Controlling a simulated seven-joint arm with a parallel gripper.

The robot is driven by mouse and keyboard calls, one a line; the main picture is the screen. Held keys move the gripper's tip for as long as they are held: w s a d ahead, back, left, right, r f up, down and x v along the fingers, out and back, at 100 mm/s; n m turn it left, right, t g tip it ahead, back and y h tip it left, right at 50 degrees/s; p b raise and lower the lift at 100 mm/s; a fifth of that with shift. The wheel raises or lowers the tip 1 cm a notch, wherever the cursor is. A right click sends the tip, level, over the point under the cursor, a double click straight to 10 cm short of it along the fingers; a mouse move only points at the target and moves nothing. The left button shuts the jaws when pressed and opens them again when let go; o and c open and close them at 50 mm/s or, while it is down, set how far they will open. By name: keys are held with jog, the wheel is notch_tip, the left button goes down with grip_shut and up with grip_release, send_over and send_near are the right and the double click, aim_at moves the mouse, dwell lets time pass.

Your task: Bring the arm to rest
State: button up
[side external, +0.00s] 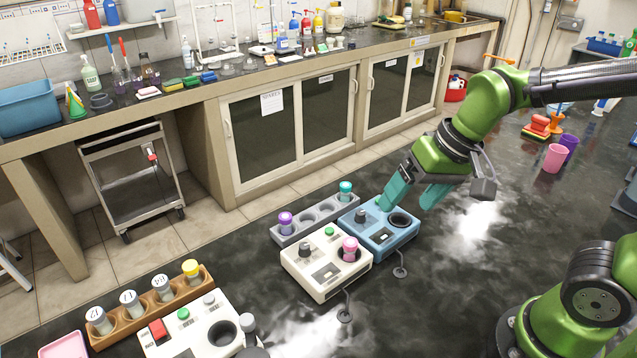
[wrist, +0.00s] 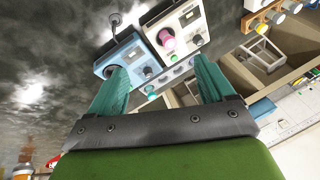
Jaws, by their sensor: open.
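My gripper (side external: 408,202) has teal fingers and a green body. It is over the right part of the blue device (side external: 372,243), by its green button and dark round well. The fingers are apart with nothing between them; I cannot tell if the tips touch the device. The wrist view also shows my gripper (wrist: 160,70), with the blue device beyond its left finger. The white device (side external: 318,277) stands beside the blue one and holds a pink-capped vial (side external: 349,249) in its well.
A grey rack (side external: 312,225) holds a purple-capped vial (side external: 286,222) and a teal-capped vial (side external: 346,191). A brown rack (side external: 150,308) holds several capped vials at lower left. Pink (side external: 555,157) and purple (side external: 569,146) cups stand at right. Dark bench between is clear.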

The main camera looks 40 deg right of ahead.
jog(key=s+d+r+t, duration=0.3)
jog(key=s+r, duration=0.1)
jog(key=shift+r, duration=0.3)
